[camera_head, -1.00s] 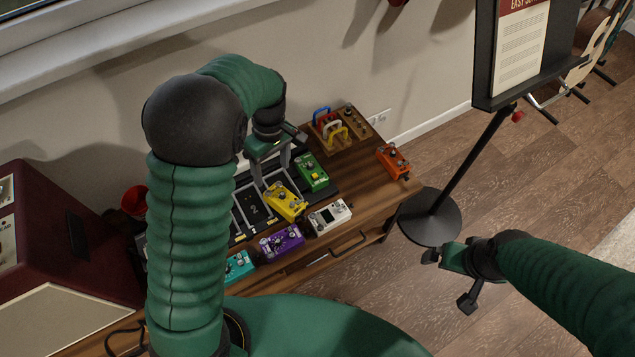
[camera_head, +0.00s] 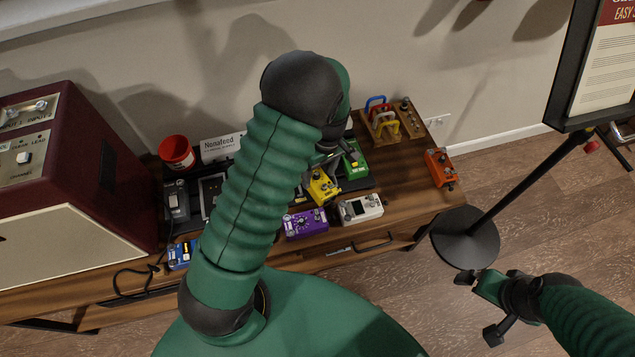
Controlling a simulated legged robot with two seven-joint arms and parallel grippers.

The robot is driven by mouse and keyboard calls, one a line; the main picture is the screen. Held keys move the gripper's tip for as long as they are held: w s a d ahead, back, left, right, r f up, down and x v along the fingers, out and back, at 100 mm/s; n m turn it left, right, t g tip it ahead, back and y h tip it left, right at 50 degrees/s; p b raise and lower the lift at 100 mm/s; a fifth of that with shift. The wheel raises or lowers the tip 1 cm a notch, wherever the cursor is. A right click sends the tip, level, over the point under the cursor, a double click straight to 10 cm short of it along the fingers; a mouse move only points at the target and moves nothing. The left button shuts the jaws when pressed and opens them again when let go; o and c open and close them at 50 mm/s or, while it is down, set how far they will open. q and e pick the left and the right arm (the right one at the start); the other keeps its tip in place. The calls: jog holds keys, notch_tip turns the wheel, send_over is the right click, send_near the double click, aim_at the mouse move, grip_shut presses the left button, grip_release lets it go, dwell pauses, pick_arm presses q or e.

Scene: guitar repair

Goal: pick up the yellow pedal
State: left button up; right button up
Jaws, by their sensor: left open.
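The yellow pedal (camera_head: 322,188) sits on the dark board on the wooden bench, with the green pedal (camera_head: 355,163) just behind and right of it. My left arm bends over the board, and the left gripper (camera_head: 329,165) is above and beside the yellow pedal. Only part of that gripper shows, as my arm hides the rest; it is open with nothing visible in it. My right gripper (camera_head: 483,308) is open and empty over the floor at the lower right.
A purple pedal (camera_head: 306,223) and a white pedal (camera_head: 360,208) lie in front of the yellow one. An orange pedal (camera_head: 440,168) is at the bench's right. A maroon amplifier (camera_head: 80,170) and red cup (camera_head: 177,152) are left. A music stand (camera_head: 466,238) stands right.

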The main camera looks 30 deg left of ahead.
aim_at(318, 174)
pick_arm(q)
jog(key=f, duration=0.3)
jog(key=shift+s+a, duration=0.15)
jog(key=shift+a, duration=0.2)
jog(key=shift+s+a, duration=0.1)
jog(key=c, duration=0.7)
grip_shut()
pick_arm(e)
jog(key=shift+w+a+f, duration=0.1)
jog(key=shift+a+f, duration=0.25)
jog(key=shift+f, duration=0.15)
pick_arm(q)
jog(key=shift+r, duration=0.15)
